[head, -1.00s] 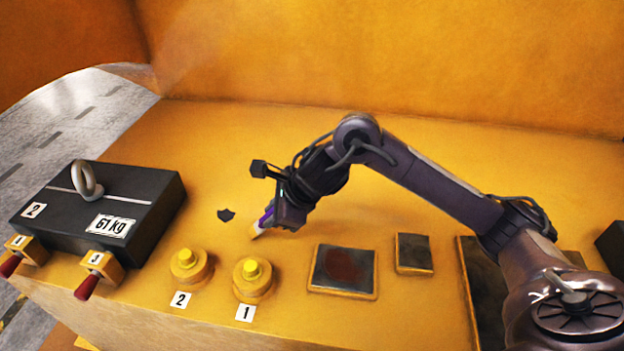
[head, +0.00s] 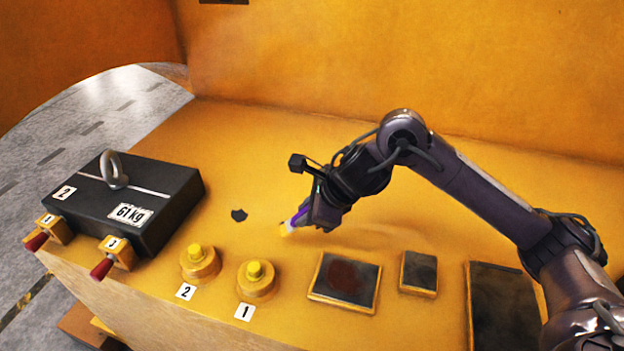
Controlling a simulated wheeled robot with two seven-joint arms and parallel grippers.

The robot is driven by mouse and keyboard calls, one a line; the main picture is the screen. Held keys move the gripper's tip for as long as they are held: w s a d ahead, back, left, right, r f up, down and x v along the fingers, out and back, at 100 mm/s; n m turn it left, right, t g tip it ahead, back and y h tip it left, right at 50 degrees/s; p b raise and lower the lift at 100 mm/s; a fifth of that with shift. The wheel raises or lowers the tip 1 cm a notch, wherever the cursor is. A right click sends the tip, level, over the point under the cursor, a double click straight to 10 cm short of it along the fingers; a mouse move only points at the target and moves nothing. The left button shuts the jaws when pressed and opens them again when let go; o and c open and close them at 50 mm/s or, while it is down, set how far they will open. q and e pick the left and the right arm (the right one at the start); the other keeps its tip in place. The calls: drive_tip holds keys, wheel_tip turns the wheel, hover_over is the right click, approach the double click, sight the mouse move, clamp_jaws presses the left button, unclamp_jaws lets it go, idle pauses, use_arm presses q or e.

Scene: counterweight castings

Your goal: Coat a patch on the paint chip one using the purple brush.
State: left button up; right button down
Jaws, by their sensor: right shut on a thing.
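The paint chip is a small dark irregular patch (head: 239,215) on the yellow surface, between the black casting and my right gripper. My right gripper (head: 310,216) is shut on the purple brush (head: 300,218), which is tilted with its pale yellowish tip (head: 287,229) pointing down and left. The tip is to the right of the chip and a little nearer the front, apart from it. Whether the tip touches the surface I cannot tell. The fingers hide part of the brush handle. My left gripper is not in view.
A black 61 kg casting (head: 165,190) with a ring stands at left. Red-handled levers (head: 103,267) are at its front. Yellow buttons two (head: 199,262) and one (head: 255,278) stand near the front edge. Dark framed pads (head: 345,282) lie at right. The surface behind the chip is clear.

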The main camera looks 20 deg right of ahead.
wheel_tip(320, 180, up, 2)
drive_tip(key=shift+p, duration=0.45)
drive_tip(key=shift+d+r+p, duration=0.2)
drive_tip(key=shift+r+p, duration=0.3)
drive_tip(key=shift+r, duration=0.3)
drive_tip(key=shift+a+r, duration=0.1)
drive_tip(key=shift+r, duration=0.35)
